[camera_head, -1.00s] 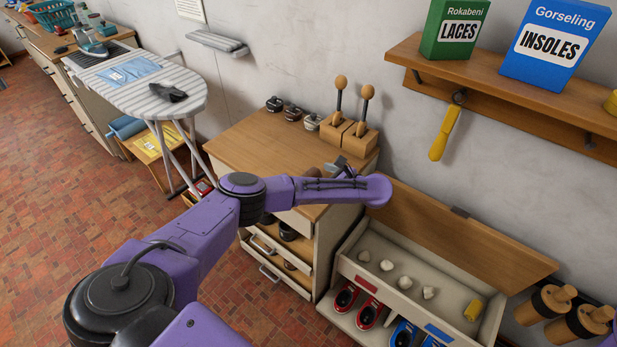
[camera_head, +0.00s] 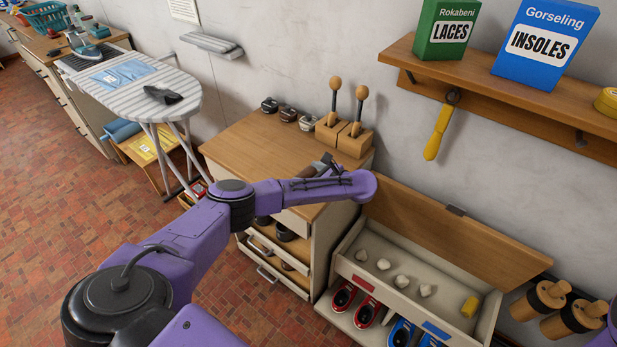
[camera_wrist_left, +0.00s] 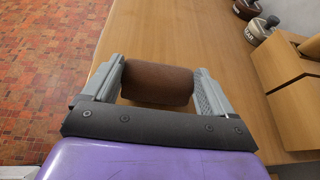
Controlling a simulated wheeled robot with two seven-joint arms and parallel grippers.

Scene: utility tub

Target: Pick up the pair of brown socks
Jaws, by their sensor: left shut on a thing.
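The pair of brown socks (camera_wrist_left: 158,84) is a dark brown roll lying crosswise between the fingers of my left gripper (camera_wrist_left: 161,88) in the left wrist view. The gripper is shut on it, with a grey finger against each end. In the head view my left gripper (camera_head: 325,166) is over the front part of the wooden dresser top, and only a bit of the brown socks (camera_head: 308,171) shows beside the fingers. I cannot tell whether the socks touch the top. My right gripper is not in view.
The dresser top (camera_head: 262,140) holds small dark tins (camera_head: 288,115) and wooden blocks with knobbed handles (camera_head: 353,138) at the back. An open-lidded bench (camera_head: 450,268) stands to the right, an ironing board (camera_head: 140,95) to the left. The dresser top's left part is clear.

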